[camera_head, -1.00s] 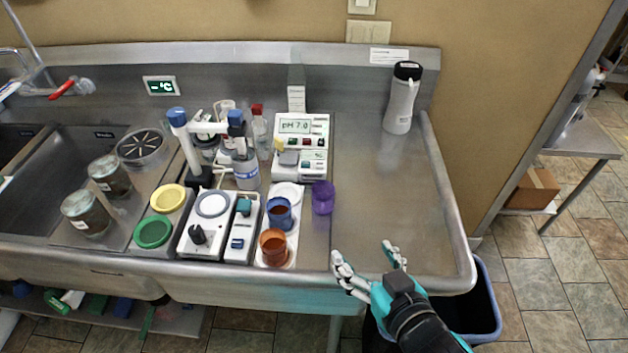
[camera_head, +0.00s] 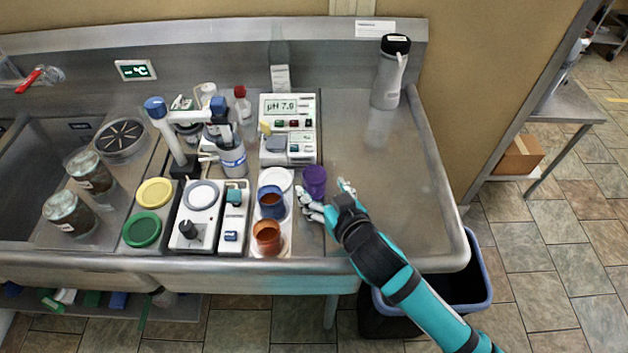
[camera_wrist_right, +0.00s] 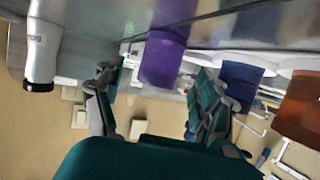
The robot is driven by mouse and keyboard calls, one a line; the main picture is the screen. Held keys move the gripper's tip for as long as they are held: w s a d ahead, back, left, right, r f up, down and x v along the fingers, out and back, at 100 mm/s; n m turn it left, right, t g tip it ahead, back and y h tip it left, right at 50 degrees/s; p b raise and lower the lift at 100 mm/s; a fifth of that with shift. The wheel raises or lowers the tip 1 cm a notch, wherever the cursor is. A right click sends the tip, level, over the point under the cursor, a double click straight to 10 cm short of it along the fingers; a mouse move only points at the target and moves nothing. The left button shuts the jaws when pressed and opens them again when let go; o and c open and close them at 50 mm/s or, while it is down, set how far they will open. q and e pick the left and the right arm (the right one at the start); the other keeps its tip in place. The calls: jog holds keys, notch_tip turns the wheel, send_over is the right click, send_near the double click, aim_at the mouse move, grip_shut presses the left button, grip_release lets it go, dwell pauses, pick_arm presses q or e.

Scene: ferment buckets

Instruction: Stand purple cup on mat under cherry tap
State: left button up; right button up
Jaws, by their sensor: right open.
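The purple cup (camera_head: 314,180) stands upright on the steel counter, right of the blue cup. My right gripper (camera_head: 325,192) is open just in front of it, with one finger on each side. In the right wrist view the purple cup (camera_wrist_right: 163,60) shows between the two open fingers of my right gripper (camera_wrist_right: 155,80); I cannot tell whether either touches it. A bare white round disc (camera_head: 278,179) lies just left of the cup, behind the blue cup. I cannot make out which part is the cherry tap or its mat. My left gripper is not in view.
A blue cup (camera_head: 271,203) and an orange-brown cup (camera_head: 267,238) stand close by on the left. The pH meter (camera_head: 288,128) stands behind. A grey bottle with a black cap (camera_head: 390,72) is at the back right. The counter's right side is clear.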

aim_at(319, 186)
jog(key=shift+p+x, duration=0.65)
jog(key=shift+x, duration=2.05)
jog(key=shift+r, duration=0.1)
jog(key=c, duration=1)
jog(key=shift+s, duration=0.1)
jog(key=shift+c, duration=0.4)
jog(key=shift+r, duration=0.15)
